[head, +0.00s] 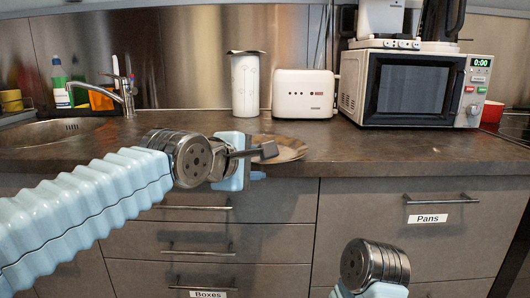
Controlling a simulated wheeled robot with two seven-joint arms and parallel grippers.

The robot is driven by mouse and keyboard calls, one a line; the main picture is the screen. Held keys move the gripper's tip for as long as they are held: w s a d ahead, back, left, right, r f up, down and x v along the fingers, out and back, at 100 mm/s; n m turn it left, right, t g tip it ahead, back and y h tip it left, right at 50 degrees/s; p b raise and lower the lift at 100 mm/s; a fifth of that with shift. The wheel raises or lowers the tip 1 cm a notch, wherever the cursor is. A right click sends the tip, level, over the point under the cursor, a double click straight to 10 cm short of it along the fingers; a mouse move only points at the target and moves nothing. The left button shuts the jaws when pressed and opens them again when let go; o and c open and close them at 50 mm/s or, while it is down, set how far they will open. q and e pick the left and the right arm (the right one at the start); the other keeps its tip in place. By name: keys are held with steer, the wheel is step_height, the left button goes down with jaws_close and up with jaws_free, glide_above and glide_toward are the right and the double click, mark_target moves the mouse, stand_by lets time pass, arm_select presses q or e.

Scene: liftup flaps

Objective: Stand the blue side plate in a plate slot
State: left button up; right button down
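My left gripper (263,162) is in front of the counter's edge in the middle of the head view. Its dark upper finger and its lower finger look apart, with nothing seen between them. A round brownish plate (290,149) lies on the counter just behind the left fingertips, partly covered by them. I cannot make out a clearly blue plate or any plate slot in this view. Of my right arm only the wrist shows at the bottom right; its gripper is out of view.
Closed drawers, one labelled Pans (428,218), are below. The counter right of the plate is clear.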

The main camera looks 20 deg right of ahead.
arm_select(q)
steer(key=shift+c, duration=0.5)
jaws_close()
steer(key=shift+r, duration=0.2)
